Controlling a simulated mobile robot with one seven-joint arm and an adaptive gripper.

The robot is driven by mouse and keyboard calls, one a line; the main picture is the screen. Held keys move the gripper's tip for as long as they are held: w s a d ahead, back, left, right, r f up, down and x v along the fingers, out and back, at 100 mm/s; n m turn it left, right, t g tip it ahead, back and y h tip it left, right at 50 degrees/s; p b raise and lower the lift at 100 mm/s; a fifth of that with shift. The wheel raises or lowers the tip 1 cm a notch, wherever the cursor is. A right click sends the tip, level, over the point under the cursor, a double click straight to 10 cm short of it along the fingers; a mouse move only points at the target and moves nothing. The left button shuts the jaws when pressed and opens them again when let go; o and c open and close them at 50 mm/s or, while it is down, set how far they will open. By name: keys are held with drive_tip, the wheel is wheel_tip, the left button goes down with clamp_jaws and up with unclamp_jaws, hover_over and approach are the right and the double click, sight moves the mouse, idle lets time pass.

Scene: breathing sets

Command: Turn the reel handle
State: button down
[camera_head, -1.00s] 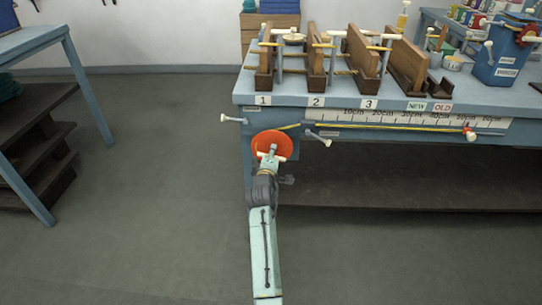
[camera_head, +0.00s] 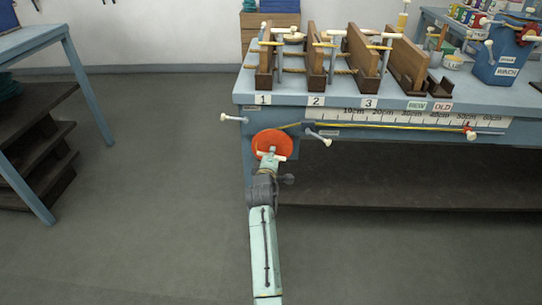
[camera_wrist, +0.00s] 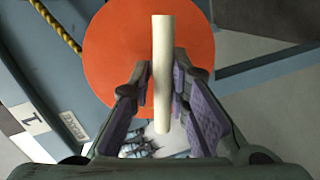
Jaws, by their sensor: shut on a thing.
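The orange reel disc (camera_head: 268,145) is mounted on the front left of the blue bench; it also fills the upper middle of the wrist view (camera_wrist: 110,50). The cream handle (camera_wrist: 162,60) stands out from the reel as a short rod, and it shows as a pale bar in the head view (camera_head: 262,154). My gripper (camera_wrist: 163,85) is shut on the handle, with its purple-padded fingers on either side. In the head view my gripper (camera_head: 270,158) is in front of the reel and hides part of it.
A yellow rope (camera_head: 390,126) runs from the reel along a centimetre scale (camera_head: 400,117) to a red marker (camera_head: 470,133). Cream-tipped levers (camera_head: 320,137) stick out beside the reel. Numbered wooden frames (camera_head: 316,65) and a blue winch bucket (camera_head: 500,65) stand on the bench.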

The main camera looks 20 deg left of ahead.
drive_tip(key=m, duration=0.2)
drive_tip(key=shift+d+f+m+y, duration=0.1)
drive_tip(key=shift+m+y, duration=0.2)
drive_tip(key=m+y+b, duration=0.1)
drive_tip(key=m, duration=0.1)
drive_tip(key=shift+m+g, duration=0.3)
drive_tip(key=shift+m, duration=0.1)
drive_tip(key=m+y+b, duration=0.1)
drive_tip(key=m, duration=0.2)
drive_tip(key=shift+f, duration=0.1)
drive_tip(key=m+y+b, duration=0.1)
drive_tip(key=m+b, duration=0.2)
drive_tip(key=shift+m, duration=0.4)
drive_tip(key=m+y+b, duration=0.1)
drive_tip(key=m, duration=0.2)
drive_tip(key=shift+f+b, duration=0.1)
drive_tip(key=shift+b, duration=0.2)
drive_tip(key=m+t+b, duration=0.1)
drive_tip(key=m, duration=0.2)
drive_tip(key=shift+m+y, duration=0.3)
drive_tip(key=shift+m, duration=0.1)
drive_tip(key=m+t, duration=0.1)
drive_tip(key=m, duration=0.2)
drive_tip(key=m+t, duration=0.1)
drive_tip(key=m, duration=0.2)
drive_tip(key=shift+m, duration=0.3)
